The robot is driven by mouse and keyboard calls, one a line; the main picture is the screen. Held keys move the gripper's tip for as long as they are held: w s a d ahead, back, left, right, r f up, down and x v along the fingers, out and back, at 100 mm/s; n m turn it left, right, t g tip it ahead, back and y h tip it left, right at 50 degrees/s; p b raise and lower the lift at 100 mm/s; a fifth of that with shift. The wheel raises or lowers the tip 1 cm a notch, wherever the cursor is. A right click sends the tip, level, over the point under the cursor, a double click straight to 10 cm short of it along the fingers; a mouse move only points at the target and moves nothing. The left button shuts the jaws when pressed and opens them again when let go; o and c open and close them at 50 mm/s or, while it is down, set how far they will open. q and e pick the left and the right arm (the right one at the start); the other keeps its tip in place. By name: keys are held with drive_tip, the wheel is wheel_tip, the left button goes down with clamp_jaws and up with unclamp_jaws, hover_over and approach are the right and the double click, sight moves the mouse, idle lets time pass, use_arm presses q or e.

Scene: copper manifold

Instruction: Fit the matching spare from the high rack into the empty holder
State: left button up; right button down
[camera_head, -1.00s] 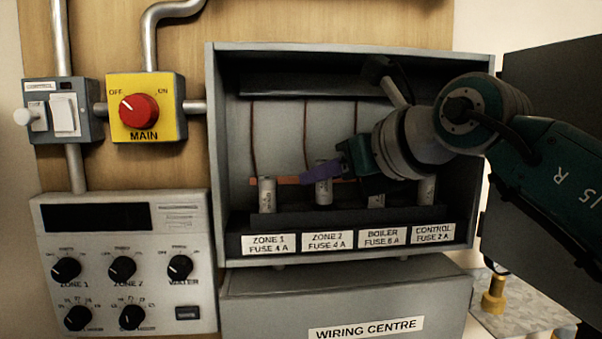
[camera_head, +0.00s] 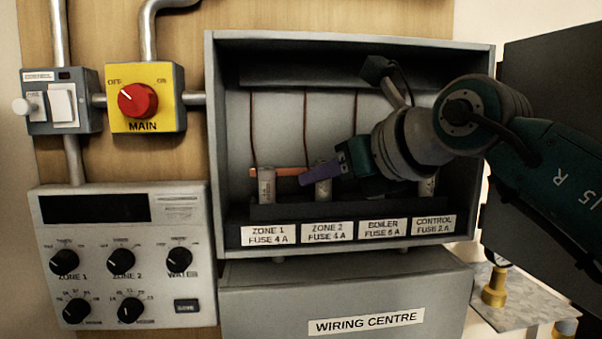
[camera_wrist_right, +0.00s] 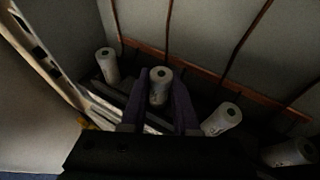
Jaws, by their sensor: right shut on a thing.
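A row of white cylindrical fuses stands in the black holder strip of the grey wiring box (camera_head: 349,44). The Zone 1 fuse (camera_head: 266,184) is upright at the left. My right gripper (camera_head: 318,173), with purple fingers, is shut on the white Zone 2 fuse (camera_head: 323,190). In the right wrist view this fuse (camera_wrist_right: 160,84) is upright between the purple fingers, with one fuse to its left and two to its right. The control fuse (camera_head: 427,187) shows at the right. The gripper hides the boiler position in the head view. How deeply the held fuse sits cannot be told. My left gripper is out of view.
Labels, such as the Zone 2 label (camera_head: 328,233), run along the box front. A dark ledge (camera_head: 310,78) crosses the upper inside of the box. The open dark door (camera_head: 550,100) is at the right. The red main switch (camera_head: 138,100) is at the left.

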drive_tip(key=shift+f, duration=0.35)
drive_tip(key=c, duration=0.6)
unclamp_jaws()
drive_tip(key=p+v, duration=0.7)
drive_tip(key=v, duration=0.3)
drive_tip(key=shift+f, duration=0.1)
